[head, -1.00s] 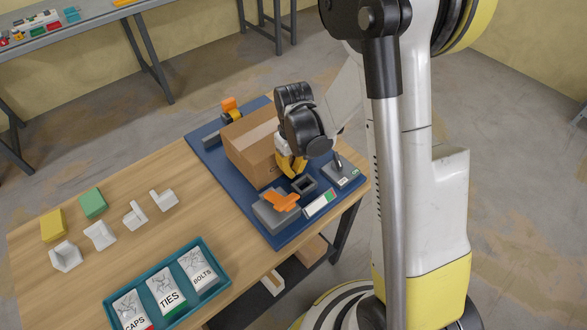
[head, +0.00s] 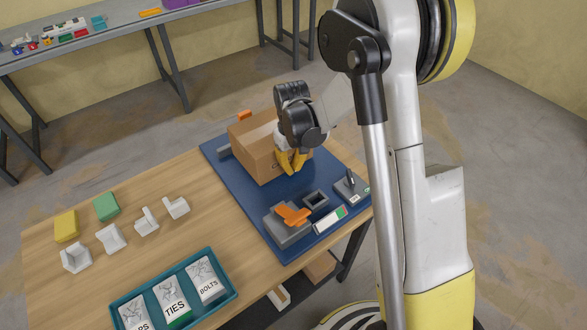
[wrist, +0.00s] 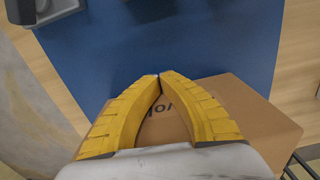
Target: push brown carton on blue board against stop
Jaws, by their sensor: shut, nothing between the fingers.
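The brown carton (head: 255,143) sits on the far part of the blue board (head: 236,187) in the head view. Its far side is close to the grey stop bar (head: 224,150); the carton hides most of that edge, so I cannot tell whether they touch. My gripper (head: 290,172) is shut and empty, its yellow fingers pointing down at the carton's near, printed face, apparently against it. In the wrist view the closed fingertips (wrist: 159,76) lie over the carton (wrist: 240,100), with blue board (wrist: 215,40) beyond.
An orange piece (head: 245,115) shows behind the carton. On the near board are a grey block with an orange handle (head: 291,215), a dark square socket (head: 315,200) and a small lever box (head: 351,187). A teal tray of packets (head: 232,290) and several small blocks stand on the wood.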

